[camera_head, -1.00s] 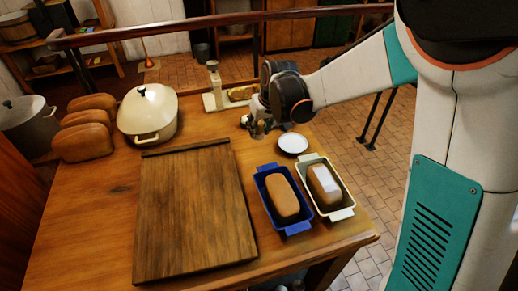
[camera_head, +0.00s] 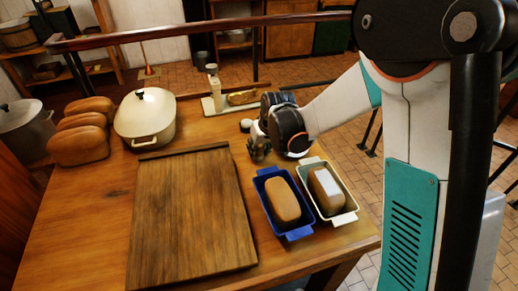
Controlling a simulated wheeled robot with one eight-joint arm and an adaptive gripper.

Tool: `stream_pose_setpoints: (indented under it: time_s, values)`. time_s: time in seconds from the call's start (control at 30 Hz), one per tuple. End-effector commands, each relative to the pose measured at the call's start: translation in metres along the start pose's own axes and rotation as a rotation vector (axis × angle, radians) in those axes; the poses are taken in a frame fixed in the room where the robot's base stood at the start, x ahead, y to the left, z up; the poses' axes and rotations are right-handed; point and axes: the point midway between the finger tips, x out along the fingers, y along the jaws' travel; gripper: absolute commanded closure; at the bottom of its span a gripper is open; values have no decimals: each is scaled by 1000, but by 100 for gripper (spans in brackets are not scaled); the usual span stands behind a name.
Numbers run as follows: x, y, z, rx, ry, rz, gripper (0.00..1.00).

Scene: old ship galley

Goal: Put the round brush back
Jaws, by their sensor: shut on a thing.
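My gripper (camera_head: 258,148) is low over the right part of the table, just behind the blue loaf tin. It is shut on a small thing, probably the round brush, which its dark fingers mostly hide. I cannot make out the brush's shape or whether it touches the table. The white saucer seen earlier is now hidden behind my gripper. A small pale round object (camera_head: 246,125) stands just behind my gripper.
A blue tin (camera_head: 298,233) and a cream tin (camera_head: 345,218) hold loaves in front of my gripper. A cream tray (camera_head: 209,107) with a bottle (camera_head: 213,82) stands behind. A wooden board (camera_head: 190,215), a lidded pot (camera_head: 145,118) and loaves (camera_head: 78,145) fill the left.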

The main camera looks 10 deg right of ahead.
Motion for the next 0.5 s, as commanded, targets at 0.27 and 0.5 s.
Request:
stream_pose_setpoints:
  time_s: [0.27, 0.5]
  values:
    - [2, 0, 1, 0, 0, 0, 48]
    - [0, 0, 0, 0, 0, 0, 48]
